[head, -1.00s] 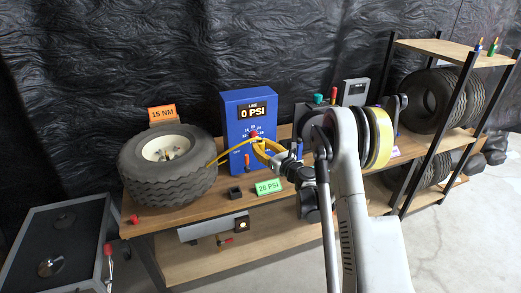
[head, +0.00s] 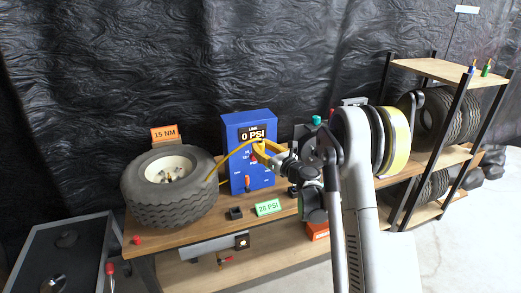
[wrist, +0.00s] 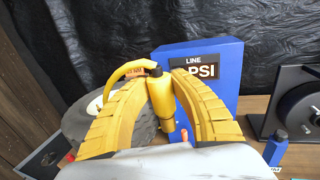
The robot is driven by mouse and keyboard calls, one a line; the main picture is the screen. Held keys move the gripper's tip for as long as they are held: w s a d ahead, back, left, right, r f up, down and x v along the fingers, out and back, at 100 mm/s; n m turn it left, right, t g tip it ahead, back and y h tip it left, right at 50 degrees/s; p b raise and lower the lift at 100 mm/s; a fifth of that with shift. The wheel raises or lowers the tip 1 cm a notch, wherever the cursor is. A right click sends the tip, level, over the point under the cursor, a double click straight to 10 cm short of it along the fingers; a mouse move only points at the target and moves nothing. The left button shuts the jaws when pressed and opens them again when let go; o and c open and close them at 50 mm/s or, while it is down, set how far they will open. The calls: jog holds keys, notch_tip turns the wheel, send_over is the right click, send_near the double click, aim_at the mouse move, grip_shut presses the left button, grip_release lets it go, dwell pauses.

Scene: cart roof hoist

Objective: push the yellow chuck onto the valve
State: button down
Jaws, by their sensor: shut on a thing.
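My gripper (head: 262,152) is in front of the blue inflator box (head: 262,180), whose display reads 0 PSI. In the wrist view its two yellow ribbed fingers (wrist: 160,88) are shut on the yellow chuck (wrist: 161,98), which has a dark top end. The yellow hose (head: 232,152) arches from the gripper area toward the tyre's right side; it also shows in the wrist view (wrist: 125,72). The tyre (head: 175,212) lies flat on the bench, left of my gripper, with a cream hub (head: 172,168). I cannot make out the valve. The chuck is apart from the hub.
An orange 15 NM card (head: 164,133) stands behind the tyre. A green 20 PSI card (head: 268,207), a small black block (head: 236,213) and a red cap (head: 136,239) are on the bench (head: 190,235). A tyre rack (head: 440,70) stands at the right.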

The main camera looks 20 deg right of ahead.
dwell(0.3)
jog(key=shift+w+a+f+b, duration=0.45)
jog(key=shift+a+b, duration=0.2)
jog(key=shift+a, duration=0.1)
jog(key=w+a+b, duration=0.1)
jog(key=w+a, duration=0.4)
jog(key=a, duration=0.6)
jog(key=w+a+b, duration=0.2)
jog(key=w+a, duration=0.4)
jog(key=a, duration=0.5)
jog(key=w+a+b, duration=0.1)
jog(key=w+a, duration=0.5)
jog(key=a, duration=0.6)
jog(key=shift+f, duration=0.1)
jog(key=shift+f+m+h+b, duration=0.4)
jog(key=shift+f+h+b, duration=0.2)
jog(key=shift+f+b, duration=0.8)
jog(key=shift+f+m+h+b, duration=0.5)
jog(key=shift+f+b, duration=0.4)
jog(key=shift+f, duration=0.85)
